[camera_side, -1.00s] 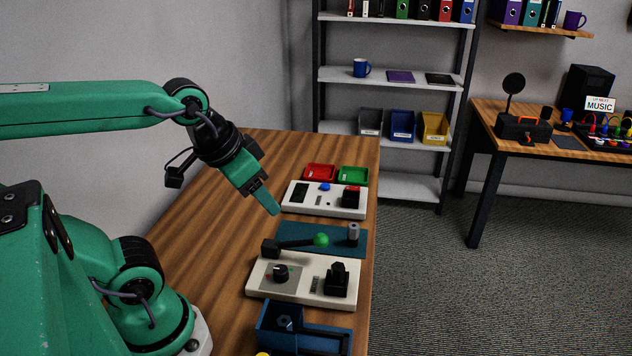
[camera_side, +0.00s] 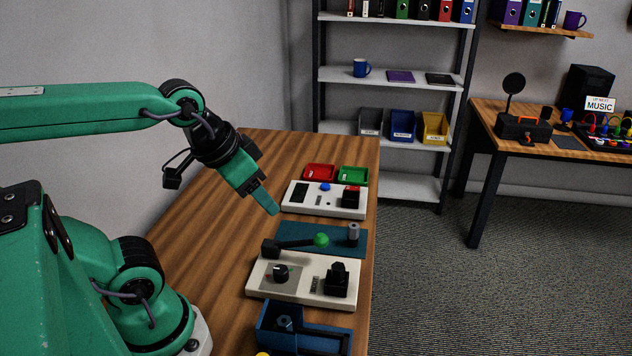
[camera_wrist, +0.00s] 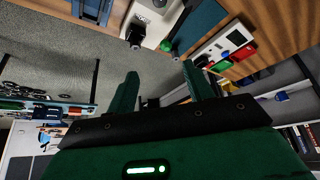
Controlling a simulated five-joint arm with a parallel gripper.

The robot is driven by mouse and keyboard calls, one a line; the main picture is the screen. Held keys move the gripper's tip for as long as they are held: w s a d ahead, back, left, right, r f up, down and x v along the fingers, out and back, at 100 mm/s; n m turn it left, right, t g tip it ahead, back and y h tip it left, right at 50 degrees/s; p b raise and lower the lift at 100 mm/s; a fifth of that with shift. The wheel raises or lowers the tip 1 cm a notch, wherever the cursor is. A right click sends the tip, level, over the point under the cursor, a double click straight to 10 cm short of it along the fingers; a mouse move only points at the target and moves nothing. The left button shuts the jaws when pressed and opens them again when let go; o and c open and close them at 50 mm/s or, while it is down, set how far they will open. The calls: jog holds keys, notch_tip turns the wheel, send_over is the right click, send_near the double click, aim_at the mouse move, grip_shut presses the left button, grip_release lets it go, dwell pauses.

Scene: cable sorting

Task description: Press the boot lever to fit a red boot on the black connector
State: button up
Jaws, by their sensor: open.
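The lever has a black arm (camera_side: 294,243) and a green ball knob (camera_side: 321,240). It lies over a teal mat (camera_side: 340,245). A small grey cylinder (camera_side: 353,232) stands near the mat's right end. I cannot tell for certain which thing is the black connector, and no loose red boot can be made out. My gripper (camera_side: 274,210) is in the air, left of the far white panel and up-left of the knob, apart from both. The wrist view shows its two green fingers spread (camera_wrist: 160,70) with nothing between them. The green knob (camera_wrist: 166,46) shows beyond the fingertips there.
A white panel (camera_side: 262,287) with a dial and a black block is in front of the mat. Another white panel (camera_side: 298,208) with blue and red parts is behind it. Red (camera_side: 320,172) and green (camera_side: 353,175) trays sit farther back. A blue bin (camera_side: 300,340) is nearest.

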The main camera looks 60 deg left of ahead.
grip_shut()
dwell(1.8)
